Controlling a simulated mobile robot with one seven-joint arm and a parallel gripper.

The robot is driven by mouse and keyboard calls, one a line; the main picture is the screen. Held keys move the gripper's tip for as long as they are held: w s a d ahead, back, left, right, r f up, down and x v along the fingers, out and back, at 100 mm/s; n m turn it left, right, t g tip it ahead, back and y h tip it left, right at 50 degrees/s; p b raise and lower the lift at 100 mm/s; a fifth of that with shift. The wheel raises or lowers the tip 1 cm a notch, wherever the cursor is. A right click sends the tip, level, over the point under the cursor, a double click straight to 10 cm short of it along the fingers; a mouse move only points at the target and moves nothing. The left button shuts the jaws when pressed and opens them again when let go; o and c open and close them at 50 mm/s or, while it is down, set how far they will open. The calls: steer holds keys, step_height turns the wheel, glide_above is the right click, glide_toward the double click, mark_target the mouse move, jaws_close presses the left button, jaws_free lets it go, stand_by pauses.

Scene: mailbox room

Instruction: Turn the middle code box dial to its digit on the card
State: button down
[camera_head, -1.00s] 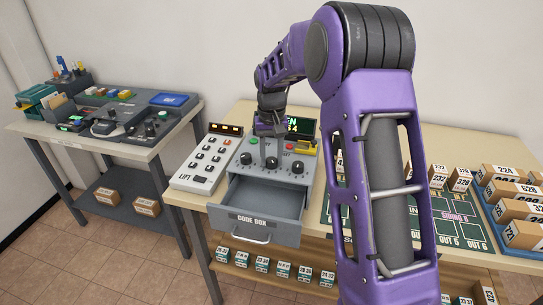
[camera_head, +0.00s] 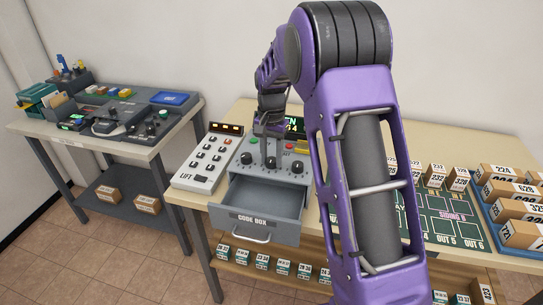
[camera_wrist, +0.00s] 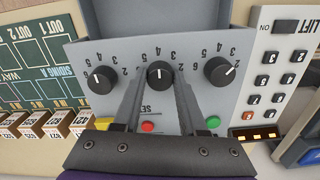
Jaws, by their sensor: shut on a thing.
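The grey code box (camera_head: 232,168) stands on the table with its drawer (camera_head: 266,219) pulled open and empty where I see inside. Its top has three black dials. In the wrist view the middle dial (camera_wrist: 160,74) sits between my gripper's two fingers (camera_wrist: 158,98), which are shut on it. Its white pointer mark faces roughly up in that view, near digits around 3 and 4. The left dial (camera_wrist: 99,80) and right dial (camera_wrist: 220,71) stand free on either side. In the head view my gripper (camera_head: 270,160) comes down over the middle dial. I cannot make out a code card.
A white LIFT keypad (camera_head: 208,158) stands close beside the code box. Green (camera_wrist: 213,122) and red (camera_wrist: 148,126) buttons lie close to my fingers. A dark display (camera_head: 294,124) is partly hidden behind my arm. Numbered parcels (camera_head: 515,190) and a green board (camera_head: 440,220) are at the right.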

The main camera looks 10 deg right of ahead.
mark_target(272, 159)
stand_by(0.3)
steer(key=shift+c, duration=2.3)
jaws_free()
step_height(272, 159, up, 18)
steer(key=shift+f+p, duration=0.25)
steer(key=shift+p, duration=0.05)
